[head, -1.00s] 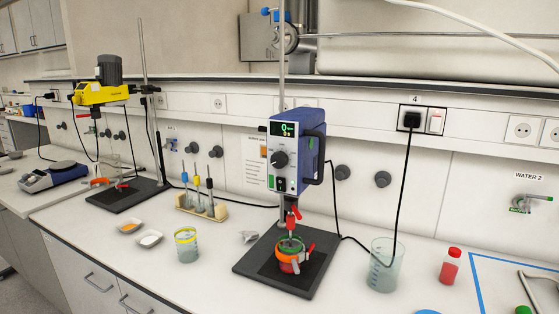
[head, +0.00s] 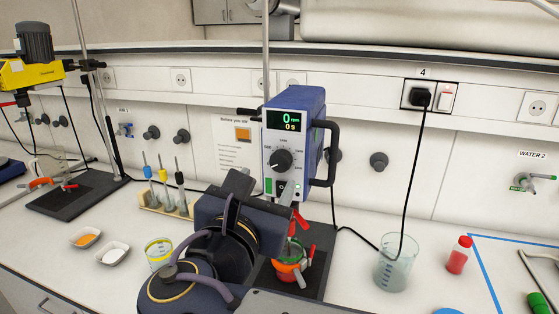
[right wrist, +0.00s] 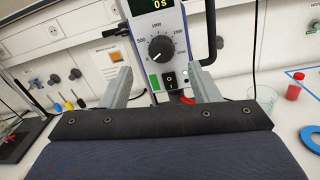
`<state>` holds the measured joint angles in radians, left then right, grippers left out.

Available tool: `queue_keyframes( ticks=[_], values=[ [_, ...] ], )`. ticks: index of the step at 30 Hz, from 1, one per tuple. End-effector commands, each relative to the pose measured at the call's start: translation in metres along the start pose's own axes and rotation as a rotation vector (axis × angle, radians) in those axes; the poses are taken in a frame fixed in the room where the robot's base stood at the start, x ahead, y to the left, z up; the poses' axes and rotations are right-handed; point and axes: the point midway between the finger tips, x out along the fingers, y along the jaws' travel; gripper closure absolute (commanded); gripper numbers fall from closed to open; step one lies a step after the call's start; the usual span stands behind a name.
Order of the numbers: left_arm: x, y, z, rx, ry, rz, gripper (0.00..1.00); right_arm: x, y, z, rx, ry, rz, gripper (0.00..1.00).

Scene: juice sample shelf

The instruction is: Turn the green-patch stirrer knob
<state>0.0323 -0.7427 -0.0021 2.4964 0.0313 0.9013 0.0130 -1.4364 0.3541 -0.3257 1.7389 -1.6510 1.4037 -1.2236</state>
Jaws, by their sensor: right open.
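The blue stirrer (head: 302,105) stands on its rod with a green patch (head: 268,186) low on its front. Its round black knob (head: 281,161) sits below the display, which reads 0. In the right wrist view the knob (right wrist: 161,48) has a white pointer toward the lower left, and the green patch (right wrist: 155,83) is below it. My right gripper (head: 262,191) is open and empty, in front of the stirrer's lower front. In its wrist view the two fingers (right wrist: 160,82) stand either side of the panel, with the knob above and between them, not touched. My left gripper is out of view.
A vessel with orange and green parts (head: 290,262) sits under the stirrer. A beaker (head: 396,268) and a red bottle (head: 459,255) stand to the right. A yellow-banded beaker (head: 159,252) is close left of my arm. A black cable hangs behind the beaker.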

Motion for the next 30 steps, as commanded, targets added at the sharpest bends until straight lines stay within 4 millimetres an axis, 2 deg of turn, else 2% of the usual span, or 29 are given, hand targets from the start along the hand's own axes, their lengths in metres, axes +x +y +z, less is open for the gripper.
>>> queue_keyframes(
  ticks=[6, 12, 23, 30],
  values=[
    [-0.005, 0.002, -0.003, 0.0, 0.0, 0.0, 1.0, 0.037, -0.002, 0.0, 0.0, 0.003, -0.006, 0.44],
    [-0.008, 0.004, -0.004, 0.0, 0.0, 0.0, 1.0, 0.062, -0.002, 0.0, 0.003, 0.003, -0.005, 0.44],
    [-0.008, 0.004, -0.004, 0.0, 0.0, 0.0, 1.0, 0.07, -0.002, -0.001, 0.003, 0.005, -0.003, 0.44],
    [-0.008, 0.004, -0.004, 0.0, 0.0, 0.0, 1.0, 0.07, -0.002, -0.001, 0.004, 0.005, -0.003, 0.73]
  ],
)
